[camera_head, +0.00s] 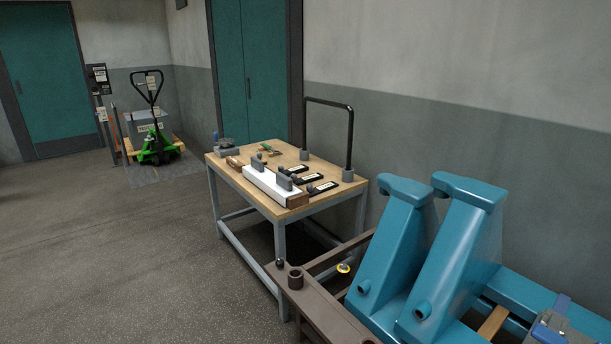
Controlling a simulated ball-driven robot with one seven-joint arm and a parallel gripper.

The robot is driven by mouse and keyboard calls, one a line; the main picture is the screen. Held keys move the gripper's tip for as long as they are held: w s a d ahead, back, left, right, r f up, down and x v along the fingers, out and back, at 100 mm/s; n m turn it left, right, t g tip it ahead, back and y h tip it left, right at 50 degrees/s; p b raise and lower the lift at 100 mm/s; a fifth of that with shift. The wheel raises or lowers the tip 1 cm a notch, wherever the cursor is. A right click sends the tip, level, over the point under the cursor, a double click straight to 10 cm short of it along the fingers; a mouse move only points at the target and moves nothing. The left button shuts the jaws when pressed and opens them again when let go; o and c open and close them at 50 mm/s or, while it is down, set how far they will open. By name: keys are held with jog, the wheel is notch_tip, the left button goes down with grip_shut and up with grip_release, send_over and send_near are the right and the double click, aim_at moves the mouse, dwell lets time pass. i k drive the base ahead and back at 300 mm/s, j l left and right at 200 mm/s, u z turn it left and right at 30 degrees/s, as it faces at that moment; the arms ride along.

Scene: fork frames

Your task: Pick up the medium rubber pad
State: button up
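Several small items lie on a wooden-topped workbench (232,167) in the head view. Three flat black pieces with pale labels lie in a row near its right side: a far one (297,169), a middle one (309,178) and a near one (323,188). They look like pads, but I cannot tell their material or which is the medium one. My gripper is not in view.
A white block (268,186) with grey upright pieces lies along the bench's front edge. A black hoop (350,137) rises behind. Large teal frames (458,260) on a brown stand (323,306) fill the right foreground. Open floor (120,260) lies left; a green pallet truck (157,150) stands farther back.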

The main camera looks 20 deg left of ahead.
aim_at(304, 179)
jog(key=i+j, duration=0.35)
jog(key=i+j+u, duration=0.1)
jog(key=i+j, duration=0.25)
jog(key=i, duration=0.2)
jog(key=i+j, duration=0.35)
jog(key=i+j+u, duration=0.1)
jog(key=i+j, duration=0.2)
jog(key=i, duration=0.25)
